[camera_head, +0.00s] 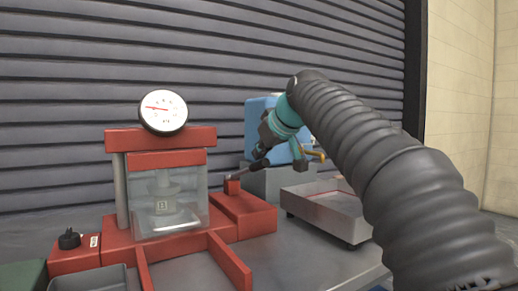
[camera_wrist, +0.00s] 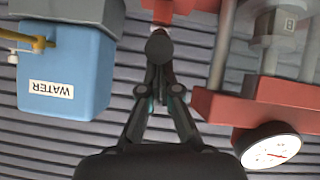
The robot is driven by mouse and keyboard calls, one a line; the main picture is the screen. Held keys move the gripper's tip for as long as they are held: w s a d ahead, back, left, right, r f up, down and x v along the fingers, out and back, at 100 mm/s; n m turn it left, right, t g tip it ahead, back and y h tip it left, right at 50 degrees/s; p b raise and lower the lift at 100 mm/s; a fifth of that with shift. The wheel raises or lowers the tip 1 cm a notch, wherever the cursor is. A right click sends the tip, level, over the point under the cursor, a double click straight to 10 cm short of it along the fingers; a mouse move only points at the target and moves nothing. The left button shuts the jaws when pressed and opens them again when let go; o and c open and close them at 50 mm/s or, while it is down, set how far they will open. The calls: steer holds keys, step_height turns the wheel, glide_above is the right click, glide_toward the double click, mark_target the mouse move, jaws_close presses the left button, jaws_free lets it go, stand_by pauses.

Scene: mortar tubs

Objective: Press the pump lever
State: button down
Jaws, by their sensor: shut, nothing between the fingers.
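The red press has a red pump block (camera_head: 245,212) at its right side in the head view. A short grey pump lever (camera_head: 240,176) slopes up and to the right from the small red mount on that block. My gripper (camera_head: 259,163) is shut and empty, with its tips close to the upper end of the lever. In the wrist view my gripper (camera_wrist: 158,45) is shut, and its tips cover most of the lever in front of the red pump part (camera_wrist: 167,10). I cannot tell whether the tips touch the lever.
The red press frame (camera_head: 160,139) carries a round gauge (camera_head: 163,112) and a clear guard (camera_head: 182,210). A blue water container (camera_wrist: 66,75) stands on a grey block (camera_head: 275,182) behind my gripper. A grey tray (camera_head: 325,212) lies to the right. Bare grey table (camera_head: 300,262) shows in front.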

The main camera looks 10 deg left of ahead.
mark_target(265, 166)
steer(key=shift+f, duration=0.1)
steer(key=f+b, duration=0.1)
steer(key=b, duration=0.1)
steer(key=f+b, duration=0.1)
steer(key=b, duration=0.1)
steer(key=s+d+f+t+b, duration=0.1)
steer(key=b, duration=0.1)
steer(key=shift+s+f+y+b, duration=0.1)
steer(key=shift+f+y+b, duration=0.2)
steer(key=shift+y+b, duration=0.1)
step_height(265, 166, down, 7)
steer(key=b, duration=0.5)
steer(key=shift+s+d+b, duration=0.3)
steer(key=shift+s+d, duration=0.05)
steer(key=shift+s, duration=0.05)
steer(key=shift+f, duration=0.1)
step_height(265, 166, up, 6)
steer(key=s+p, duration=0.1)
steer(key=p, duration=0.4)
steer(key=s+d+r+b, duration=0.1)
steer(key=s+d+b, duration=0.1)
steer(key=s+d, duration=0.3)
steer(key=s, duration=0.3)
steer(key=shift+r, duration=0.15)
